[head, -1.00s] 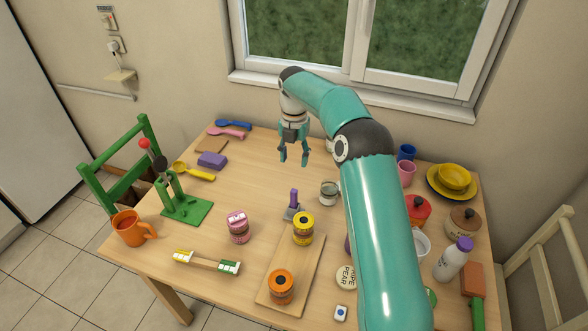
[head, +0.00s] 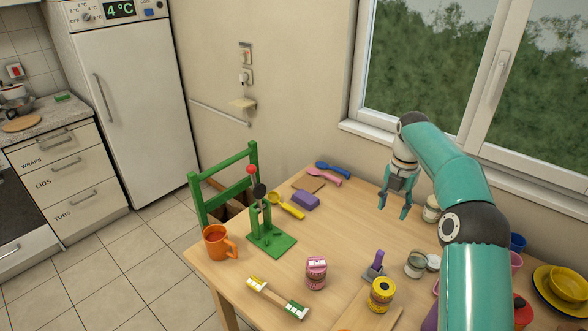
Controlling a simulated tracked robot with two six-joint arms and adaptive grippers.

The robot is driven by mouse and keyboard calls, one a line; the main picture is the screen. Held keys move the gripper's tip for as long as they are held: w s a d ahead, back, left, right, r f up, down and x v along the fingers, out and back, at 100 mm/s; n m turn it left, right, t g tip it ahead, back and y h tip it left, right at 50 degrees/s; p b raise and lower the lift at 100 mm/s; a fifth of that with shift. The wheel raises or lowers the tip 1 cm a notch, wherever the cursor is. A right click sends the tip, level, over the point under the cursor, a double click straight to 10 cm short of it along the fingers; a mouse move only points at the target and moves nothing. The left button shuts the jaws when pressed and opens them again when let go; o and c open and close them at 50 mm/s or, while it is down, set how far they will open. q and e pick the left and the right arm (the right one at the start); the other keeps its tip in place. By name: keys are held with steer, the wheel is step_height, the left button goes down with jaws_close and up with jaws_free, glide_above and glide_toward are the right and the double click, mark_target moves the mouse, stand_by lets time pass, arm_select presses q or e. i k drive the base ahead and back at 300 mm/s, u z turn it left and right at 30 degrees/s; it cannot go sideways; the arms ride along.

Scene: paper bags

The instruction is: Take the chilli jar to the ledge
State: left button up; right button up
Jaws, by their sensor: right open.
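My right gripper (head: 395,207) is open and empty, pointing down above the back part of the table. Several jars stand on the table: one with a pink lid (head: 316,274), one with a yellow lid (head: 382,295), a glass one (head: 415,264) and a pale one (head: 432,210) close behind my gripper. No label is readable, so I cannot tell which is the chilli jar. A window ledge (head: 368,133) runs under the window, behind the table. My left gripper is not in view.
A green press stand (head: 270,240), orange mug (head: 219,243), purple block (head: 305,200) and purple-handled tool (head: 376,262) stand on the table (head: 345,225). A green chair (head: 222,183) is at its left end. Bowls and cups crowd the right. Bare tabletop lies left of my gripper.

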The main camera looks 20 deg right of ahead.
mark_target(315, 283)
steer(key=k, duration=1)
